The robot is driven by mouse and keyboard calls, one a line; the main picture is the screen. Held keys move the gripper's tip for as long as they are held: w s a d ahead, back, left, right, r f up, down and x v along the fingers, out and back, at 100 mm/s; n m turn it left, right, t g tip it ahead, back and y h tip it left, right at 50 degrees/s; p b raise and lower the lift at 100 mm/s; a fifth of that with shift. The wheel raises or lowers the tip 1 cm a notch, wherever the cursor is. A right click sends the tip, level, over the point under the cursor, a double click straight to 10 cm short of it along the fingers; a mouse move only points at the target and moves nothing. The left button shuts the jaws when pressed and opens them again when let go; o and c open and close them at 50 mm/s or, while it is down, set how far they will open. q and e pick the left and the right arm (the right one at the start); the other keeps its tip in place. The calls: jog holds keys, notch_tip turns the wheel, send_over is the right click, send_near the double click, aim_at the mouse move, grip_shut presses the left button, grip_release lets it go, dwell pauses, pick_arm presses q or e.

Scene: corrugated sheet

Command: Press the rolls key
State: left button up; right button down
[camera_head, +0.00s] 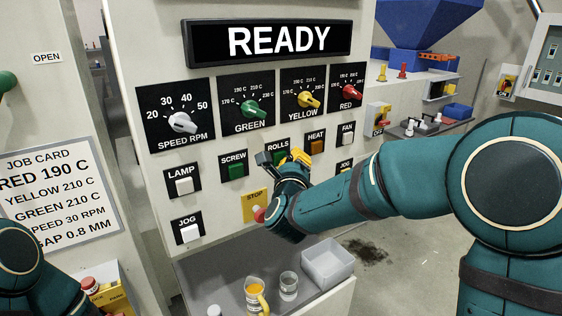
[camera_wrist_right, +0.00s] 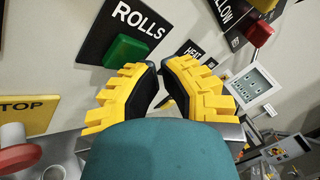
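The rolls key is a green square button on a black plate labelled ROLLS. It shows clearly in the right wrist view (camera_wrist_right: 127,50), up and left of the fingertips. In the head view the key (camera_head: 281,157) is partly hidden by my right gripper (camera_head: 290,157). That gripper is at the panel, its yellow fingers just right of and in front of the key. In the wrist view the fingertips (camera_wrist_right: 159,64) are nearly together with nothing between them. Contact with the key is not visible. My left gripper is out of view; only part of that arm shows at lower left.
Close by are the green SCREW key (camera_head: 235,170), orange HEAT key (camera_head: 316,147), and red STOP button (camera_head: 258,214) on a yellow plate. Knobs sit above, under a READY display (camera_head: 279,41).

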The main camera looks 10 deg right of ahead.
jog(key=shift+w+a+b, duration=0.1)
jog(key=shift+w+b, duration=0.2)
dwell(0.5)
jog(key=shift+s+d+b, duration=0.25)
jog(key=shift+s+b, duration=0.45)
jog(key=shift+s, duration=0.05)
jog(key=s+b, duration=0.1)
jog(key=s, duration=0.1)
jog(key=s+d+b, duration=0.2)
jog(key=s, duration=0.1)
jog(key=shift+s+b, duration=0.3)
jog(key=shift+b, duration=0.05)
dwell(0.4)
